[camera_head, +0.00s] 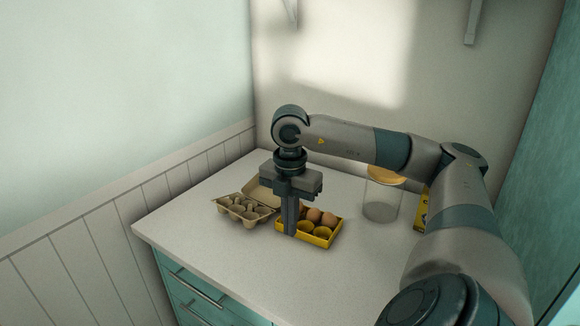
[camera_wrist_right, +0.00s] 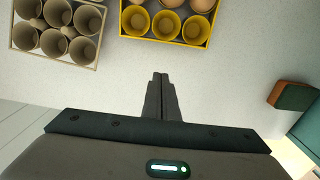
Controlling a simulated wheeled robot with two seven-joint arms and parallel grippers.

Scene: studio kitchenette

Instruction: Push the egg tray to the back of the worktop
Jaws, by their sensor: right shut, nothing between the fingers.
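The egg tray is a yellow tray (camera_head: 318,240) on the worktop (camera_head: 185,232), holding several brown eggs in its back cups; the front cups look empty. It also shows at the top of the right wrist view (camera_wrist_right: 165,42). My right gripper (camera_head: 291,231) points straight down at the near left side of the tray, its fingers shut and empty. In the wrist view the fingertips (camera_wrist_right: 160,76) stand a little short of the tray's edge, with bare worktop visible between. The gripper hides part of the tray in the head view. My left gripper is not in view.
An open beige egg carton (camera_head: 243,211) stands close left of the tray. A glass jar with a wooden lid (camera_head: 381,200) and a yellow box (camera_head: 421,212) stand to the right. A brown and green block (camera_wrist_right: 292,96) lies at right in the wrist view. Worktop behind the tray looks clear.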

